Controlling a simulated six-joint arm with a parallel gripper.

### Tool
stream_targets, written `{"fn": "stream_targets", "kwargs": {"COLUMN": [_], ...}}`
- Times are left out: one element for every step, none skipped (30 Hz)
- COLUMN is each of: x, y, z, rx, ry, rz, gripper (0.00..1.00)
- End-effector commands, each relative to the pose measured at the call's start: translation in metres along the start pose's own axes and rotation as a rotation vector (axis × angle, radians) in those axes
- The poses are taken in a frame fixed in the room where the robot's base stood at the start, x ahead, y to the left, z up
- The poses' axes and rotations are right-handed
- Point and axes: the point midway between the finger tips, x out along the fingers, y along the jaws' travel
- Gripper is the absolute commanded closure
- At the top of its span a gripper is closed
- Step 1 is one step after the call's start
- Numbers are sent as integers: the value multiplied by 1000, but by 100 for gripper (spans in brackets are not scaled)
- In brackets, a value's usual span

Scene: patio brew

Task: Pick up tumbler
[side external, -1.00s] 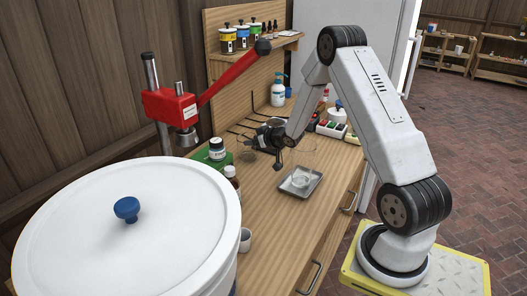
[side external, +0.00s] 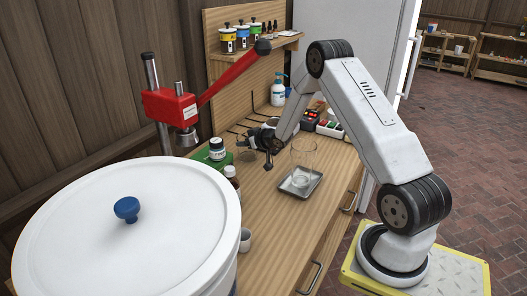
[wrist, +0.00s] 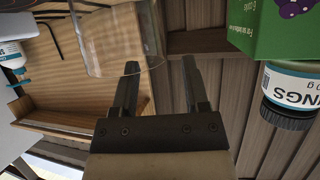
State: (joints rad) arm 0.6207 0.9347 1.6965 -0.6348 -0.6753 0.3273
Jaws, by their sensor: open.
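The tumbler (side external: 303,153) is a clear, tall glass. It stands upright on the small grey metal tray (side external: 318,183) on the wooden bench, and its outline is faint. My gripper (side external: 259,149) is left of the tumbler in the side view, apart from it and low over the bench. In the wrist view my gripper (wrist: 162,85) has its two fingers spread with nothing between them. A clear glass wall (wrist: 112,45), which looks like the tumbler, shows beyond the left finger at the top; its upper part is cut off.
A large white lidded container (side external: 70,235) fills the near left. A pump bottle (side external: 278,93) stands at the back. The bench front is mostly clear.

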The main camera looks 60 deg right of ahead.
Motion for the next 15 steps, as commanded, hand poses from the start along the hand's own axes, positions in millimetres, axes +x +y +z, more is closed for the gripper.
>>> {"fn": "stream_targets", "kwargs": {"x": [6, 9, 12, 15, 18, 21, 23, 25, 27, 28, 30, 31, 31, 31, 32], "y": [0, 0, 0, 0, 0, 0, 0, 0, 0, 0, 0, 0, 0, 0, 0], "z": [1, 1, 1, 1, 1, 1, 1, 1, 1, 1, 1, 1, 1, 1, 1], "rx": [0, -1, -1, -1, -1, 0, 0, 0, 1, 1, 0, 0, 0, 0, 0], "ry": [-1, 0, 0, 0, 0, 0, 0, 0, 0, 0, 1, 1, 1, 1, 0], "rz": [-1, -1, -1, -1, -1, 0, 0, 0, 0, 0, 0, 0, 0, 0, 0], "gripper": [42, 42, 42, 42, 42, 42, 42, 42, 42, 42, 42, 42, 42, 42, 42]}}
